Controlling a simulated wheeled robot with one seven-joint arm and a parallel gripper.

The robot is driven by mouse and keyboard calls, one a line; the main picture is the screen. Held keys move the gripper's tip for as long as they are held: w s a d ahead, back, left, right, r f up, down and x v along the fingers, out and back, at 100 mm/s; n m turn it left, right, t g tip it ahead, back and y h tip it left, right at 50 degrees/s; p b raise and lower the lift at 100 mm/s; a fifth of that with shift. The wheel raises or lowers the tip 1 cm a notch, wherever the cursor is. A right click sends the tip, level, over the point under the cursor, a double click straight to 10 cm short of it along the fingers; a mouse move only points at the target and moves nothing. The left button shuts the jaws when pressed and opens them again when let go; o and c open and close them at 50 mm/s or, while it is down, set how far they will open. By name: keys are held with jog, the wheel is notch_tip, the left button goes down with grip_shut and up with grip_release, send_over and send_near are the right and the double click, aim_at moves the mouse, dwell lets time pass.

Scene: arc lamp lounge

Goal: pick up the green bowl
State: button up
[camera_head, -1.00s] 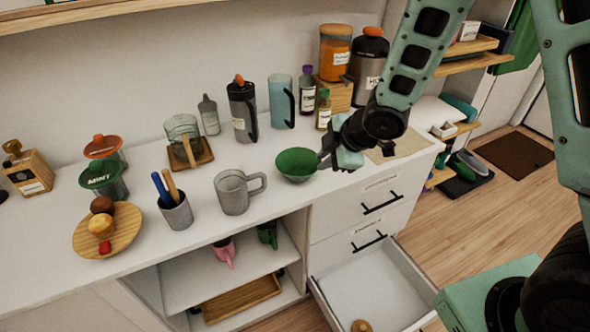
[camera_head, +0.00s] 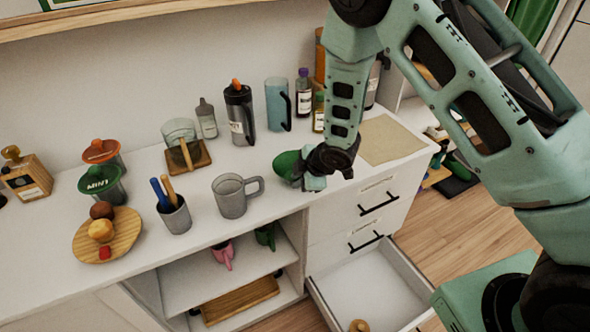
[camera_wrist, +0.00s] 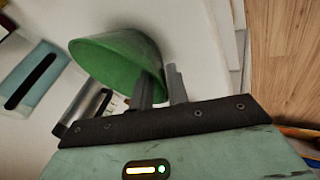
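The green bowl (camera_head: 287,165) is at the counter's front, right of the grey mug, and looks tilted. My gripper (camera_head: 305,168) is at its right side and hides part of it. In the wrist view the bowl (camera_wrist: 112,60) has its wall between my two fingers (camera_wrist: 160,85), one finger inside the rim and one outside. The fingers are close together and shut on the wall. Whether the bowl's base touches the counter is hard to tell.
A grey mug (camera_head: 231,196) stands just left of the bowl. Behind are a dark flask (camera_head: 240,112), a blue pitcher (camera_head: 278,104) and bottles. A beige mat (camera_head: 392,140) lies bare at the right. An open drawer (camera_head: 365,285) juts out below.

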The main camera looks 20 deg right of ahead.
jog(key=shift+w+a+f, duration=0.2)
jog(key=shift+w+f, duration=0.1)
jog(key=shift+f, duration=0.25)
grip_shut()
jog(key=shift+r, duration=0.15)
notch_tip(320, 180, up, 9)
jog(key=shift+r, duration=0.4)
